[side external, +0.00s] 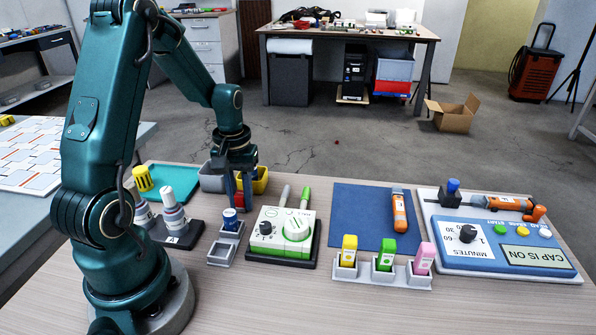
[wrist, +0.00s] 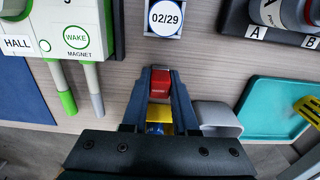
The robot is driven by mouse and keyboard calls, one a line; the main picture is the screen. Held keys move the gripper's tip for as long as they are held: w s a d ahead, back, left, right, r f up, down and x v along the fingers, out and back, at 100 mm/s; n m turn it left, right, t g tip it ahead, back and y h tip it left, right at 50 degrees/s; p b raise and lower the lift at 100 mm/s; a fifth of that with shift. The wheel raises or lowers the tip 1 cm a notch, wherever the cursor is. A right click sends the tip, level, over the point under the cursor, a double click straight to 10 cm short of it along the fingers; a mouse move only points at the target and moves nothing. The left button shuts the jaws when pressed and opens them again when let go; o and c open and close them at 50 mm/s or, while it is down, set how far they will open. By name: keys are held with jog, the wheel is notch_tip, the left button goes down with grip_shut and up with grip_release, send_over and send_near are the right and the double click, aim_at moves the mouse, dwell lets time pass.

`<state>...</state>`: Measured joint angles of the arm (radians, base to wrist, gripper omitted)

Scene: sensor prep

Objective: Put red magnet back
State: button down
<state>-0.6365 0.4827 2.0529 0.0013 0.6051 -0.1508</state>
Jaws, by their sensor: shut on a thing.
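The red magnet (wrist: 160,84) is a small red block, seen in the wrist view between the fingertips of my gripper (wrist: 160,82). My gripper is shut on it. In the side view my gripper (side external: 239,202) points down, just in front of the yellow bin (side external: 261,181), and its fingers largely hide the magnet. In the wrist view part of the yellow bin (wrist: 159,115) shows below the magnet, between the fingers. I cannot tell the exact height of the magnet above the table.
A grey bin (side external: 210,180) stands left of the yellow bin. A teal tray (side external: 172,177) lies left, near a bottle rack (side external: 180,235).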

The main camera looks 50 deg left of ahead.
aim_at(240, 193)
jog(key=shift+f, duration=0.15)
jog(key=c, duration=0.7)
grip_release()
notch_tip(240, 193, up, 11)
jog(key=shift+r, duration=0.2)
jog(key=s+d+r+m+t, duration=0.1)
jog(key=s+d+m+t, duration=0.1)
jog(key=d, duration=0.3)
jog(key=s+d+r+m+t, duration=0.1)
jog(key=s+d+m, duration=0.1)
jog(key=d+m, duration=0.2)
jog(key=s+d+r+m+t, duration=0.2)
jog(key=s+d+m, duration=0.1)
jog(key=d, duration=0.4)
jog(key=shift+s+t, duration=0.1)
jog(key=shift+t, duration=0.2)
